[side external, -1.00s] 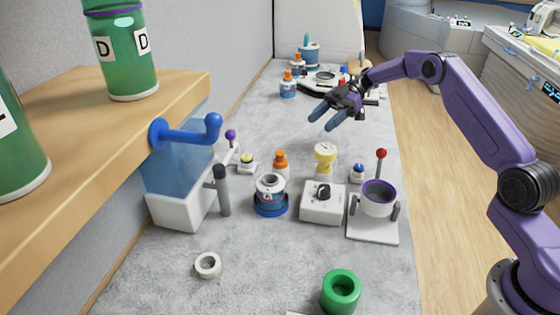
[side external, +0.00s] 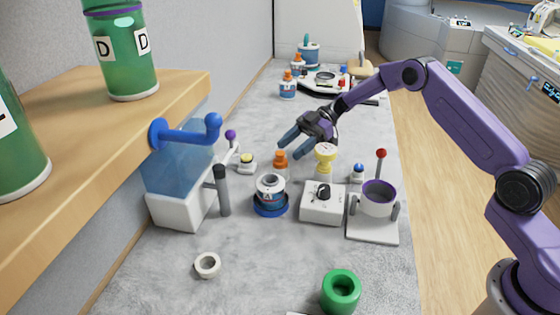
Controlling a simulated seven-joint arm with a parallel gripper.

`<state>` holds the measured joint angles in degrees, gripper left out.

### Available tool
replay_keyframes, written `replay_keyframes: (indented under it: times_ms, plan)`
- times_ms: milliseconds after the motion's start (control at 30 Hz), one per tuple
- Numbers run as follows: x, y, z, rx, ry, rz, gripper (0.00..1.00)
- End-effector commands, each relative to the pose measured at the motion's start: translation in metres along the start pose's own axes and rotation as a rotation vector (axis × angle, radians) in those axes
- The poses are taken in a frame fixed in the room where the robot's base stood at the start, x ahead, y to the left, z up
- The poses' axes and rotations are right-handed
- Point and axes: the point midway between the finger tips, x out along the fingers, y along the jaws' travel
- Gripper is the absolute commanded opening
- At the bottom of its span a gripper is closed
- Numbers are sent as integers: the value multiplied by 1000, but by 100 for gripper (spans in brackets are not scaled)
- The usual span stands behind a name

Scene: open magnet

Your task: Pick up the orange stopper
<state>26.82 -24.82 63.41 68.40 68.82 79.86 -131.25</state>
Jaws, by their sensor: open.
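An orange stopper (side external: 281,158) sits upright in the neck of a small clear bottle near the middle of the bench, behind a round jar on a blue base (side external: 270,195). My gripper (side external: 289,147) is open and empty. Its two bluish fingers point down and left, just above and behind the stopper in the picture. I cannot tell whether a fingertip touches it. Other orange-capped bottles stand at the far end, one blue-and-white (side external: 288,84).
A yellow-topped bottle (side external: 325,160) stands close to the right. A white knob box (side external: 322,203) and a purple-rimmed pot (side external: 379,197) are further right. A blue tank with a lever (side external: 180,165) stands left. A green ring (side external: 341,291) and white ring (side external: 207,265) lie in front.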

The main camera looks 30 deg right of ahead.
Motion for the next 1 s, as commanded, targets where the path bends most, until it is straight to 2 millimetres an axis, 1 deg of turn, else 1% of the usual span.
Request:
replay_keyframes:
  times_ms: [167, 400, 500, 667, 700, 767, 800, 833, 1000]
  plan:
    - [14, 0, -2, 0, 0, -3, 58]
    - [47, 0, -4, 1, 0, -3, 58]
    - [52, 0, -4, 1, 0, 0, 58]
    - [52, 0, -5, 1, 0, 0, 58]
    - [52, 0, -5, 1, 0, 0, 51]
    - [52, 0, -5, 0, 0, 0, 32]
    - [52, 0, -5, 1, 0, 0, 19]
    - [52, 0, -5, 0, 0, 0, 11]
    - [52, 0, -5, 0, 0, 0, 10]
